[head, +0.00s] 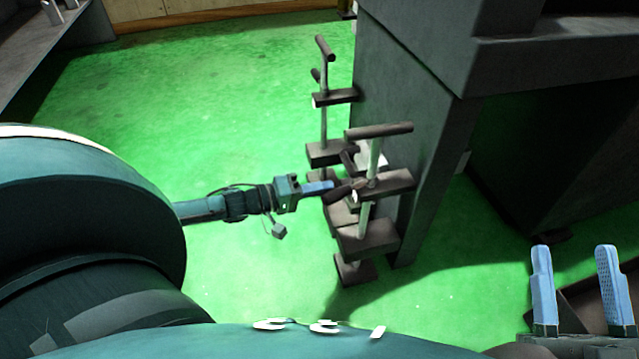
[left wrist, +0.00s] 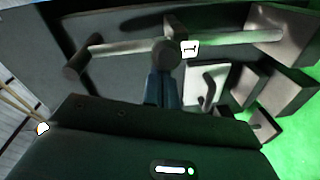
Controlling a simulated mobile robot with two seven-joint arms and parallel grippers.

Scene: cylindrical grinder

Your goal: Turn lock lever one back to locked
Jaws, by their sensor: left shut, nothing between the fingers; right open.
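The nearer lock assembly in the head view has a T-handle (head: 380,130) on a grey rod, dark blocks and a small white tag. Its dark lock lever (head: 343,193) points left, toward my left gripper (head: 328,187). That gripper is shut and empty, its blue fingertips at or very near the lever's end; contact is unclear. In the left wrist view, the blue fingers (left wrist: 161,90) are together just below the lever's rounded dark end (left wrist: 167,54). A white tag (left wrist: 190,49) marked 1 is beside it. My right gripper (head: 572,290) is open and empty at the lower right, far from the lever.
A second, similar T-handled assembly (head: 334,97) stands farther back. The grey machine body (head: 415,130) rises right behind both. More dark blocks (left wrist: 240,85) and a hook-shaped lever (left wrist: 208,85) show in the left wrist view. Green floor (head: 230,110) is clear to the left.

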